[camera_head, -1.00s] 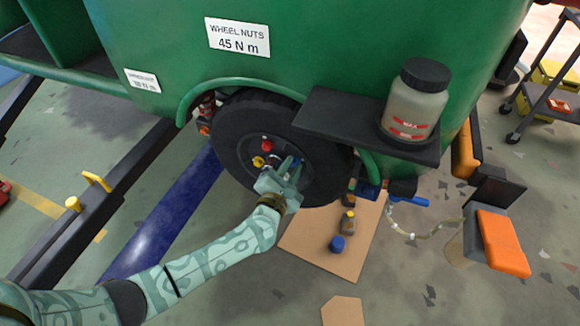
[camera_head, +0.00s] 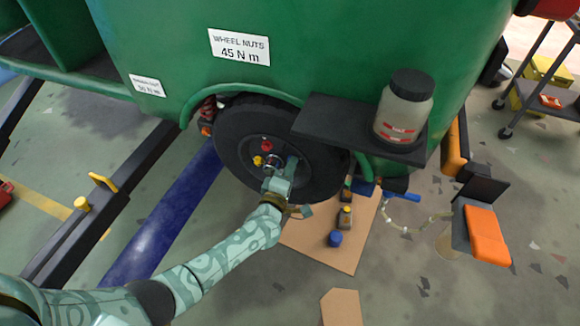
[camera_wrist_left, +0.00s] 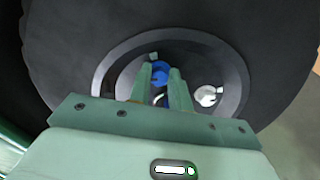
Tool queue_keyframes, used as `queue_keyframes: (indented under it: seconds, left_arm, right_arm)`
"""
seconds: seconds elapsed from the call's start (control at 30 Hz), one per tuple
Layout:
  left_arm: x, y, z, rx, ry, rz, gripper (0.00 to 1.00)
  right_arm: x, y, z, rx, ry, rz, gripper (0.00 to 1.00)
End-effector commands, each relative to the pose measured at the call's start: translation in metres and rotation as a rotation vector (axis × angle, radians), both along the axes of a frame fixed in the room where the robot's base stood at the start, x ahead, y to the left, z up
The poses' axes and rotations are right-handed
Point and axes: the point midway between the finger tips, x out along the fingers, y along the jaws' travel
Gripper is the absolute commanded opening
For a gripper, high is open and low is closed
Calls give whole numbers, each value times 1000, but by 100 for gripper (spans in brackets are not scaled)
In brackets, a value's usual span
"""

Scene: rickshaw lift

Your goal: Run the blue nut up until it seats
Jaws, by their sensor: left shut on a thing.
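The black wheel (camera_head: 235,150) is under the green body. Its grey rim carries a red nut (camera_head: 265,145), a yellow nut (camera_head: 258,160) and a silver centre part (camera_head: 272,162). My left gripper (camera_head: 290,163) reaches the lower right of the rim and hides the blue nut in the head view. In the left wrist view, the blue nut (camera_wrist_left: 159,73) shows at and between the tips of my left gripper (camera_wrist_left: 160,72), which is shut on it. A silver part (camera_wrist_left: 208,96) is to its right. How far the nut is from the rim face is not clear. My right gripper is out of view.
A black shelf (camera_head: 318,122) with a capped jar (camera_head: 404,108) juts out just right of the wheel. Cardboard (camera_head: 322,252) with a small bottle (camera_head: 345,217) and a blue-capped container (camera_head: 335,238) lies below. A long blue tube (camera_head: 165,220) lies left.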

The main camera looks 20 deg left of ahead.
Motion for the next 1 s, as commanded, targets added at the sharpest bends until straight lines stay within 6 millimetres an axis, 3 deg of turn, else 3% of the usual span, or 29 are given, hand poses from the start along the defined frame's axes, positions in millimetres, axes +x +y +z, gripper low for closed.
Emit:
queue_keyframes:
  seconds: [0.6, 1.0]
  left_arm:
    - [0, 0, -2, 538, -18, -1, 0]
    - [0, 1, -4, 710, -23, -1, 0]
  right_arm:
    - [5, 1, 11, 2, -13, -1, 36]
    - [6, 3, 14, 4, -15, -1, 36]
